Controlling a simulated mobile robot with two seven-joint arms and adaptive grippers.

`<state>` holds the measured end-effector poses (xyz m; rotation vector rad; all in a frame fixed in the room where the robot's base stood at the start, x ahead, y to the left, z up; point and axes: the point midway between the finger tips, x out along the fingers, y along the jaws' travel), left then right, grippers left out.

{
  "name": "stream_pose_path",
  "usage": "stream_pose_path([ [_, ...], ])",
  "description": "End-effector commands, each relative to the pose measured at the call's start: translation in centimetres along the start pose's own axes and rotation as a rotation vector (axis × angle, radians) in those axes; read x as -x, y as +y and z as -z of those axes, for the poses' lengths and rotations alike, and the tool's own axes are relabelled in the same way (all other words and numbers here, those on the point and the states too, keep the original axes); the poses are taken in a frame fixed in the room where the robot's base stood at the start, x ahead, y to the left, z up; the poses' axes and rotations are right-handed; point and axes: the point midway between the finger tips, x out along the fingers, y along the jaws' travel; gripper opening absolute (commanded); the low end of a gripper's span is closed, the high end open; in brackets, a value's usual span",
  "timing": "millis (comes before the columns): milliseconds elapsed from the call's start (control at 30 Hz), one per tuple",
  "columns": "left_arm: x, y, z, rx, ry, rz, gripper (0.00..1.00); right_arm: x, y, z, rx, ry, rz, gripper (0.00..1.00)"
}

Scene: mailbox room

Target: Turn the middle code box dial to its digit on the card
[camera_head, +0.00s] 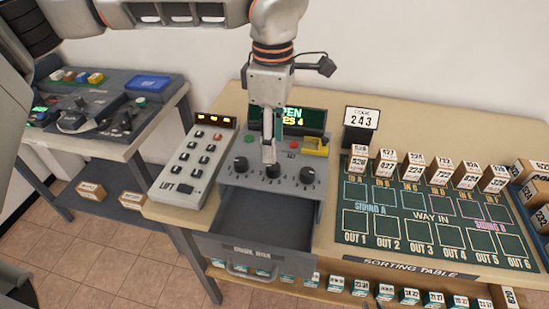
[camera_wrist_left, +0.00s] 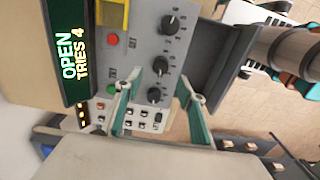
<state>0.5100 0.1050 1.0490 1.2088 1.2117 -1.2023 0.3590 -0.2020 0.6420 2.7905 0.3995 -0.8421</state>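The grey code box has three black dials on its front panel. The middle dial (camera_head: 272,171) is partly covered by my left gripper (camera_head: 268,158), which points down over it. In the left wrist view the middle dial (camera_wrist_left: 160,65) shows at the gap between the teal fingertips (camera_wrist_left: 161,77). The fingers are apart with nothing held; I cannot tell whether they touch the dial. The dial's digit is too small to read. The card (camera_head: 361,118) behind the box reads CODE 243. The display (camera_wrist_left: 68,50) reads OPEN, TRIES 4. My right gripper is out of view.
The code box's drawer (camera_head: 263,218) is pulled out and looks empty. A keypad box marked LOFT (camera_head: 196,160) stands close on the left. A yellow part (camera_head: 316,146) sits at the panel's right. The sorting table (camera_head: 435,218) with several small boxes lies to the right.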

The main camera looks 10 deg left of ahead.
Motion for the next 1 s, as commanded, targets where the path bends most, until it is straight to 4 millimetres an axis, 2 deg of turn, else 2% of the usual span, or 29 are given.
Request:
stream_pose_path([
  [200,-3.6,-0.2,0.0,-0.001,0.0,0.006,0.4,0.0,-0.1,-0.6,0.0,-0.01,0.002,0.18],
  [400,-5.8,-0.1,-0.1,0.0,-0.002,0.004,0.4,0.0,-0.1,-0.7,0.0,-0.011,0.002,0.18],
  [767,-6.4,-0.1,-0.1,-0.001,-0.003,0.002,0.4,0.0,-0.1,-0.5,0.0,-0.008,0.002,0.18],
  [800,-6.4,-0.1,-0.1,-0.001,-0.003,0.002,0.34,0.0,-0.1,-0.5,0.0,-0.007,0.002,0.18],
  [933,-6.4,-0.1,-0.1,-0.001,-0.003,0.002,0.01,0.0,-0.1,-0.3,0.0,-0.004,0.001,0.18],
  [1000,-6.4,-0.1,-0.1,-0.001,-0.003,0.002,0.01,0.0,0.0,-0.2,0.0,-0.003,0.001,0.18],
])
